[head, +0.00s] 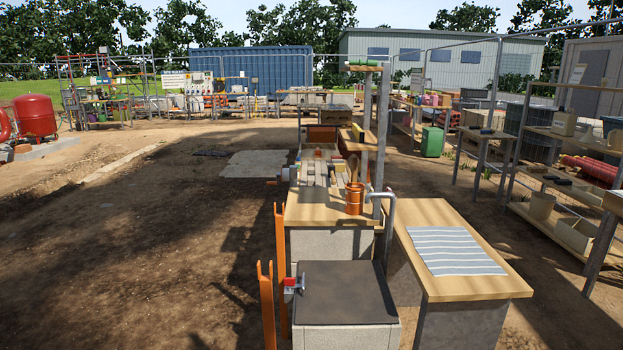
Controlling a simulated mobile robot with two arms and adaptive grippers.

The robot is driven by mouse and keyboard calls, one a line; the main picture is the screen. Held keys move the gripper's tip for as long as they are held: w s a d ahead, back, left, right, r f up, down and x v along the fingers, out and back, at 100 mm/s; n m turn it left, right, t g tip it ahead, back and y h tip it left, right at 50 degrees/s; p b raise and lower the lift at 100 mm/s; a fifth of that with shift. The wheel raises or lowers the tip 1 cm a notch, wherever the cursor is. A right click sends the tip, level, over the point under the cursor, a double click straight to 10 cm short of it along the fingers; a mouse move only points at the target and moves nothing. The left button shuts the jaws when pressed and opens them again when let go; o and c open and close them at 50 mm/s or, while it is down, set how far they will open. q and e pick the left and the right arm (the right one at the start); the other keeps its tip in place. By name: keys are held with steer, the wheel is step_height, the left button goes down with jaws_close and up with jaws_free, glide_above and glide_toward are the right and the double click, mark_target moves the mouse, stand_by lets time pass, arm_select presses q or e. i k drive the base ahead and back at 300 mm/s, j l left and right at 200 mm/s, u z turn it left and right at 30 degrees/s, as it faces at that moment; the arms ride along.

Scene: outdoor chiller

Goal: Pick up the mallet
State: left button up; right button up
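I cannot make out a mallet for certain. An orange-brown pot (354,198) stands on the wooden worktop (310,213) near the middle, and a wooden-handled tool (352,166) sticks up from it or just behind it. The tool is too small to name. Neither of my grippers is in view.
A dark-topped block (345,292) stands at the front, with upright orange posts (267,305) at its left. A wooden table (468,282) with a striped cloth (452,251) is to its right. Shelves (560,228) line the right side. Open dirt ground (130,250) lies to the left.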

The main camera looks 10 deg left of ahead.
mark_target(331, 169)
steer(key=i+j+u, duration=0.45)
steer(key=j, duration=0.2)
steer(key=i+j+u, duration=0.75)
steer(key=i, duration=0.4)
steer(key=i+j+u, duration=0.2)
steer(key=i, duration=0.15)
steer(key=i+z, duration=0.45)
steer(key=i, duration=0.3)
steer(key=i+j+z, duration=0.15)
steer(key=i+z, duration=0.3)
steer(key=i, duration=0.25)
steer(key=i+z, duration=0.2)
steer(key=i, duration=0.3)
steer(key=i+j+z, duration=0.2)
steer(key=i, duration=0.3)
steer(key=i+z, duration=0.2)
steer(key=i, duration=0.3)
steer(key=i+j+z, duration=0.2)
steer(key=i, duration=0.3)
